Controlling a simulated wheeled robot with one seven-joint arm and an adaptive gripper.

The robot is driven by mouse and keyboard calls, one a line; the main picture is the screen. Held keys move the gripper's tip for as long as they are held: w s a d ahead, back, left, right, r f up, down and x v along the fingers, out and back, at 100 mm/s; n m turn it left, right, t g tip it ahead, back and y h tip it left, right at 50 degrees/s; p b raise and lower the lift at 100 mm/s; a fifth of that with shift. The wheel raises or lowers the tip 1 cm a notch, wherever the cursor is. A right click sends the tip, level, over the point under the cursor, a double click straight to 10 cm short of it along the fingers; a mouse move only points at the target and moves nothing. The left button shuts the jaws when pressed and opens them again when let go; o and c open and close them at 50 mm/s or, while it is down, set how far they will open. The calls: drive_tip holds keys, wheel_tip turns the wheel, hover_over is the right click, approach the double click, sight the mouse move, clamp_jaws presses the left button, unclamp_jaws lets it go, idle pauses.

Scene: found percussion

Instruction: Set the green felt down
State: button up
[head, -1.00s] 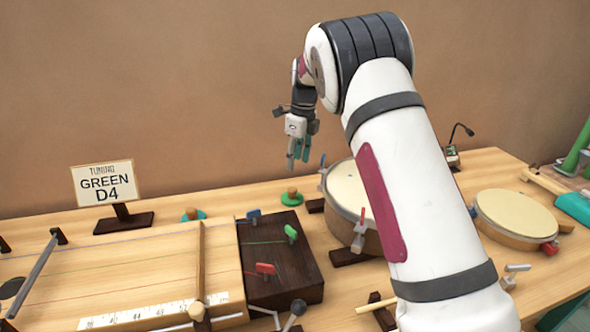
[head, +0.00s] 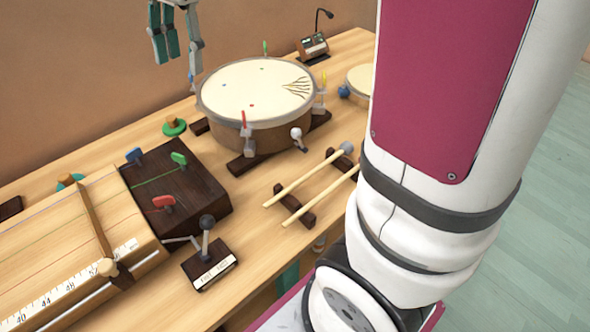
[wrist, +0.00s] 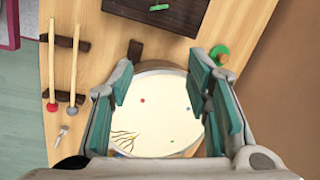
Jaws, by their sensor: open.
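A green felt disc with a wooden knob (head: 174,126) sits on the wooden table, between the dark tuning block and the big drum. It also shows in the wrist view (wrist: 218,55), at the upper right, just beyond the right finger. My gripper (head: 177,48) is at the top of the head view, its upper part cut off by the frame. It is open and empty, with its teal-padded fingers apart. In the wrist view my gripper (wrist: 162,85) spreads over the pale drum head. The felt is apart from my fingers.
The big drum (head: 255,90) has upright coloured tuning pegs around its rim. The dark block (head: 180,195) carries blue, green and red pegs. A teal disc (head: 70,181) lies behind the long stringed board (head: 60,235). Mallets (head: 305,180) rest in front of the drum.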

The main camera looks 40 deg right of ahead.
drive_tip(key=s+f+n, duration=0.3)
drive_tip(key=s+n, duration=0.4)
drive_tip(key=s, duration=0.7)
drive_tip(key=s+f+n+h, duration=0.1)
drive_tip(key=s+f+n, duration=0.2)
drive_tip(key=s+n, duration=0.4)
drive_tip(key=s, duration=0.7)
drive_tip(key=shift+a+h, duration=0.2)
drive_tip(key=shift+h, duration=0.1)
drive_tip(key=shift+s, duration=0.1)
